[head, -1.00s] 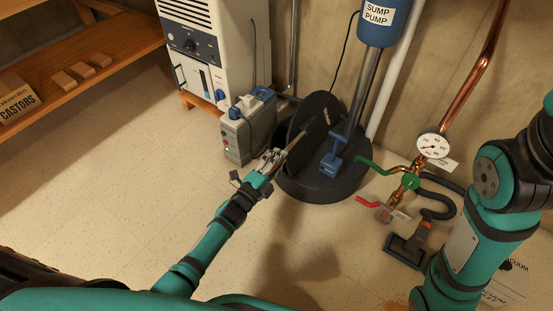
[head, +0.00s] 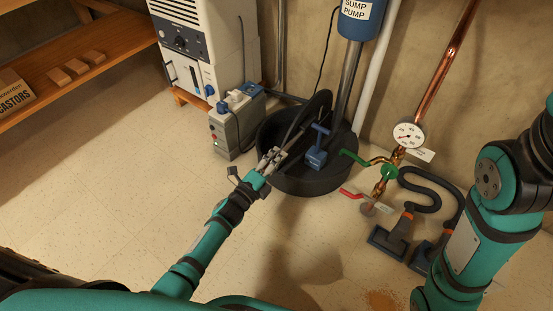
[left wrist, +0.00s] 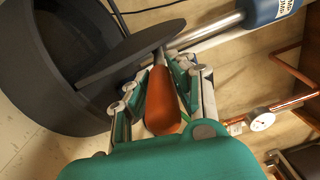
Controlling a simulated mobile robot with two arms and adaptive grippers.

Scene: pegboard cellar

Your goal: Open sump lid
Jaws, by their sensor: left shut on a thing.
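The round black sump basin (head: 300,184) stands on the floor by the wall. Its dark lid (head: 318,108) is tipped up steeply, and the basin's interior shows on the left. My left gripper (head: 274,158) is at the basin's near left side. In the left wrist view it is shut on the orange handle (left wrist: 162,100) of a tool whose grey shaft reaches to the lid (left wrist: 130,52). I cannot tell whether the shaft tip touches the lid. The basin wall (left wrist: 65,100) fills the left of that view. My right arm shows at the right; its gripper is out of view.
A blue sump pump (head: 360,18) rises behind the basin, and a blue T-shaped part (head: 317,146) sits at its right half. A grey box (head: 236,125) stands close left. Valves, a gauge (head: 408,136) and a black hose (head: 428,186) lie right. The left floor is clear.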

